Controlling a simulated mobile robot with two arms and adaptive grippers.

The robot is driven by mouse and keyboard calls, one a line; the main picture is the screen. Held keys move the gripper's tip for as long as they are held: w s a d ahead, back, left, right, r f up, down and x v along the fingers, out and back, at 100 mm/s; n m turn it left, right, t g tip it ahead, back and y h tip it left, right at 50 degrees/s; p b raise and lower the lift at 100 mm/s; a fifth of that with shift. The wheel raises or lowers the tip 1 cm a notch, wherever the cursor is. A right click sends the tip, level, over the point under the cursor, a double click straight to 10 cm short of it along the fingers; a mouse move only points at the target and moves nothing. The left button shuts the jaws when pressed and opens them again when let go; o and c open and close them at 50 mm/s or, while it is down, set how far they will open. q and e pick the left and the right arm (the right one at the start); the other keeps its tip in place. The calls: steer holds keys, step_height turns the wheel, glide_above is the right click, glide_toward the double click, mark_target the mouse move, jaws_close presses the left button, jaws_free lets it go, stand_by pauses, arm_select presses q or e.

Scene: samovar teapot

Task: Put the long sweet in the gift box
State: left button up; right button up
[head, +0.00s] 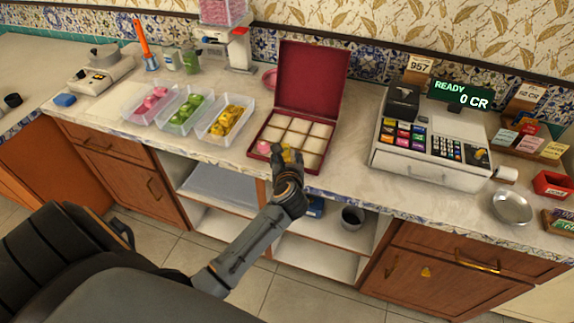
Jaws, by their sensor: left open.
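The open gift box (317,170) is dark red, with its lid raised at the back and pale compartments inside. A round pink sweet (264,147) sits in its front left compartment. My left gripper (287,152) is open over the front middle of the box. A yellow sweet (289,156) shows between or just behind its fingers, at the front middle compartment. The fingers hide part of it, so I cannot tell if they touch it. More yellow sweets (228,119) lie in a clear tray left of the box. My right gripper is out of view.
Trays of green sweets (187,110) and pink sweets (152,102) stand further left. A cash register (430,153) stands right of the box, with a metal bowl (512,207) beyond it. The counter (352,150) is clear between box and register.

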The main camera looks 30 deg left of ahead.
arm_select(q)
steer(key=v, duration=0.6)
steer(key=shift+a, duration=0.1)
steer(key=shift+w+r, duration=0.1)
